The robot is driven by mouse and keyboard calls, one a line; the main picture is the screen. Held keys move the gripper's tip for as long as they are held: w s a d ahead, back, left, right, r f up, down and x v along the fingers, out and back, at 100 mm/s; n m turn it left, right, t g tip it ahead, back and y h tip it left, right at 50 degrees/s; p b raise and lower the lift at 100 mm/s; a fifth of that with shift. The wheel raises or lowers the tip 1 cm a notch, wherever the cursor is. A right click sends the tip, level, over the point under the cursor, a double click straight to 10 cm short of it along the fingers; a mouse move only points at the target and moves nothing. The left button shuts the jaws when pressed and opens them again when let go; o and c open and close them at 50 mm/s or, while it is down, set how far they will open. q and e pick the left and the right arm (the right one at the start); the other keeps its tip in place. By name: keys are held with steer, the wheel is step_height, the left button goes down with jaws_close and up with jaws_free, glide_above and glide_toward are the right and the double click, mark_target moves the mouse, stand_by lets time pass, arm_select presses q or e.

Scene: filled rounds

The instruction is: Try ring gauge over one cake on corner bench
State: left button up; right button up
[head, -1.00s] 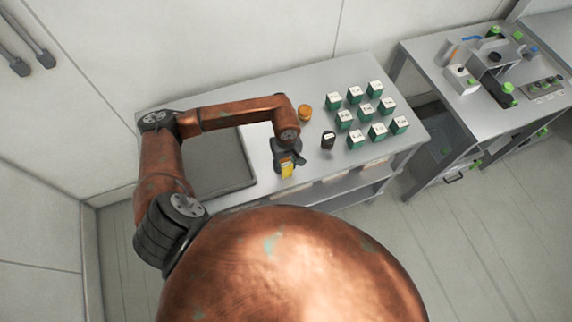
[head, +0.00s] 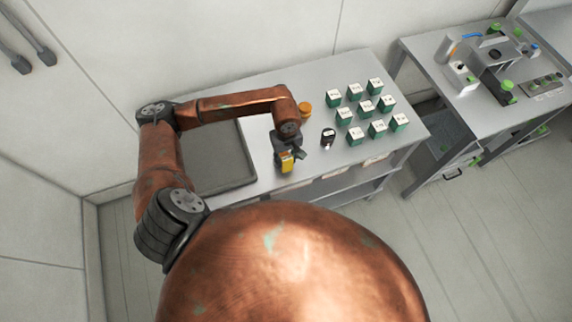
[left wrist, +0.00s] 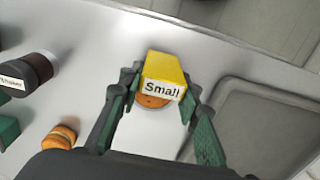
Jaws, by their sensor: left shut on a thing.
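My left gripper (head: 287,154) is shut on a yellow block (head: 287,162) with a white label reading "Small". The yellow block (left wrist: 163,72) also shows between the fingers of the left gripper (left wrist: 160,95) in the left wrist view. I take it for the gauge's handle; no ring shows clearly. An orange-brown round cake (left wrist: 153,101) shows partly under the label; whether a ring surrounds it or touches it I cannot tell. A second cake, possibly a stack (head: 305,109), stands on the bench behind the gripper; it also shows in the left wrist view (left wrist: 60,136). My right gripper is not in view.
The steel bench (head: 230,95) has a grey tray (head: 222,172) at left. A dark jar (head: 328,138) stands right of the gripper. Several green boxes with white tops (head: 366,108) fill the right end. A second bench with equipment (head: 490,62) stands at far right.

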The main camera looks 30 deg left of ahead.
arm_select(q)
steer(key=shift+r+p, duration=1.15)
steer(key=shift+r, duration=2.5)
